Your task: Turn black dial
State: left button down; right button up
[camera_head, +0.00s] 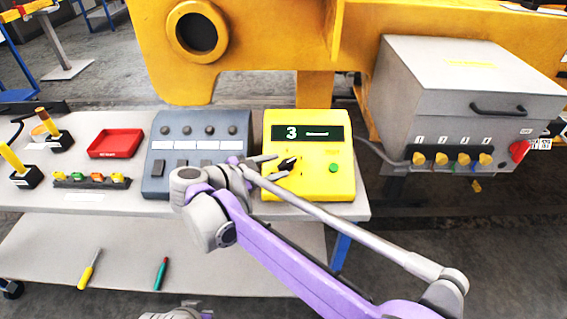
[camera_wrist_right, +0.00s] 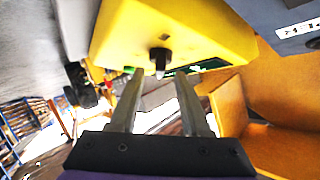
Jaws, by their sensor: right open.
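The black dial (camera_head: 288,163) is on the front of the yellow control box (camera_head: 309,194), left of a green button (camera_head: 333,168) and below a dark display reading 3. My right gripper (camera_head: 279,165) is open, with its fingertips close to the dial from the left. In the right wrist view, the dial (camera_wrist_right: 160,59) protrudes from the yellow box (camera_wrist_right: 180,28), and its tip lies between the two spread fingers of the gripper (camera_wrist_right: 161,78). I cannot tell whether either finger touches the dial.
A grey-blue box with knobs (camera_head: 158,185) stands left of the yellow box, partly behind my right arm. A red tray (camera_head: 116,143) is farther left.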

jog(key=v, duration=0.7)
